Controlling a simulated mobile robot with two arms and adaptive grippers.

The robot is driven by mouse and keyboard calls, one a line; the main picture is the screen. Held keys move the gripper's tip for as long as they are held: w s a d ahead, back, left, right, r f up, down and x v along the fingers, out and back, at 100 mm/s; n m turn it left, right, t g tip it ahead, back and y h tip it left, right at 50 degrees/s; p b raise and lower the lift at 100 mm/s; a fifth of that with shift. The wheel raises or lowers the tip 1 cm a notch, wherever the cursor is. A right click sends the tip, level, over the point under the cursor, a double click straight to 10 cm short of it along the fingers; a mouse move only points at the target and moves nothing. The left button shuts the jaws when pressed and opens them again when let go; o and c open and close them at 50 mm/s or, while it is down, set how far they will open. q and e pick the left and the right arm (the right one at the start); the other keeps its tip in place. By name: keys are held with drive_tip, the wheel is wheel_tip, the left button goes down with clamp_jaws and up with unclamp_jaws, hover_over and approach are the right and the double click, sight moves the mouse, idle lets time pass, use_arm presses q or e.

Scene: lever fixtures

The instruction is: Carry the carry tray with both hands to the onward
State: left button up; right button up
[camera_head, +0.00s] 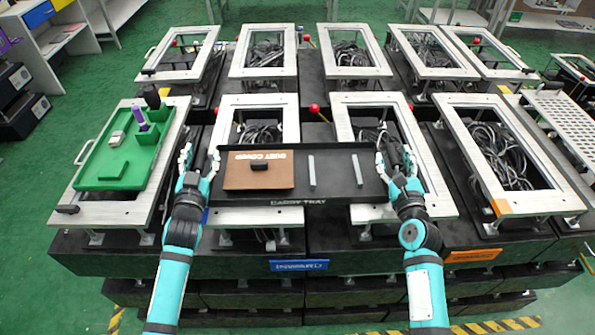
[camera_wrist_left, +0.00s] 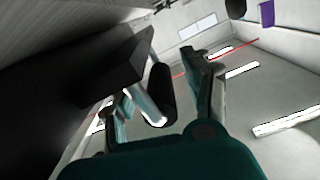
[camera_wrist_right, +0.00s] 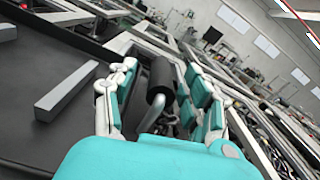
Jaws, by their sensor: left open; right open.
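The black carry tray (camera_head: 330,192), lettered CARRY TRAY, lies across two metal frames in the front row; whether it rests on them or hangs just above I cannot tell. It holds a brown dust cover (camera_head: 258,171) and two grey bars, one (camera_wrist_right: 68,84) near in the right wrist view. My left gripper (camera_head: 200,160) is at the tray's left end, open, its fingers either side of a black handle (camera_wrist_left: 162,90). My right gripper (camera_head: 390,152) is at the right end, open, with the black handle grip (camera_wrist_right: 161,78) between its fingers. An orange sign (camera_head: 473,255) is too small to read surely.
A blue INWARD sign (camera_head: 299,265) is on the bench front. A green tray (camera_head: 125,151) with a purple item sits on the left frame. Red-knobbed levers, one (camera_head: 314,109) behind the tray, stand among the frames.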

use_arm(q)
drive_tip(key=shift+w, duration=0.3)
use_arm(e)
drive_tip(key=shift+w, duration=0.3)
use_arm(q)
clamp_jaws()
use_arm(e)
clamp_jaws()
use_arm(q)
drive_tip(key=shift+r, duration=0.3)
use_arm(e)
drive_tip(key=shift+r, duration=0.3)
